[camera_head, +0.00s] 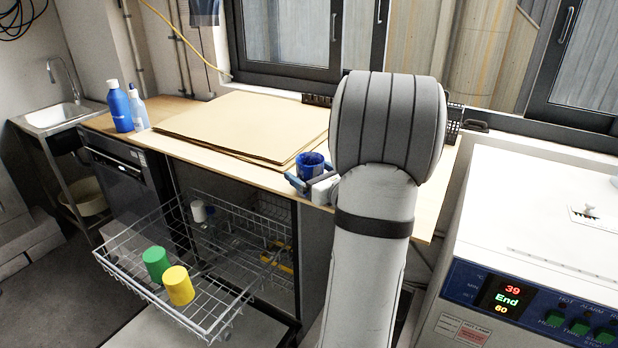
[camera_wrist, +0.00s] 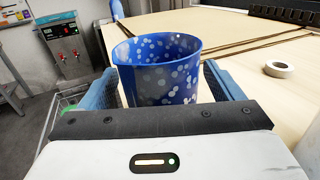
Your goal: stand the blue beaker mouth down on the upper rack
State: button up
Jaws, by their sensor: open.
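The blue beaker (camera_head: 311,163) stands upright, mouth up, near the front edge of the wooden worktop. In the wrist view the beaker (camera_wrist: 158,75) has pale spots and sits between the blue fingers of my gripper (camera_wrist: 160,92). My gripper (camera_head: 305,184) is open around it in the head view; whether either finger touches it, I cannot tell. The upper rack (camera_head: 150,294) is a wire basket pulled out of the dishwasher-like cabinet under the worktop. A green beaker (camera_head: 156,263) and a yellow beaker (camera_head: 179,286) stand mouth down on it.
Flat brown boards (camera_head: 240,125) lie on the worktop behind the beaker. A roll of tape (camera_wrist: 279,69) lies right of the beaker. A white oven (camera_head: 540,240) stands at the right. The rack has bare wire around the two beakers.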

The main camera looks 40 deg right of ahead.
jog(key=c, duration=1.2)
jog(key=shift+o, duration=0.2)
notch_tip(320, 180, up, 10)
jog(key=p, duration=0.1)
notch_tip(320, 180, up, 4)
jog(key=p, duration=0.3)
jog(key=shift+r, duration=0.15)
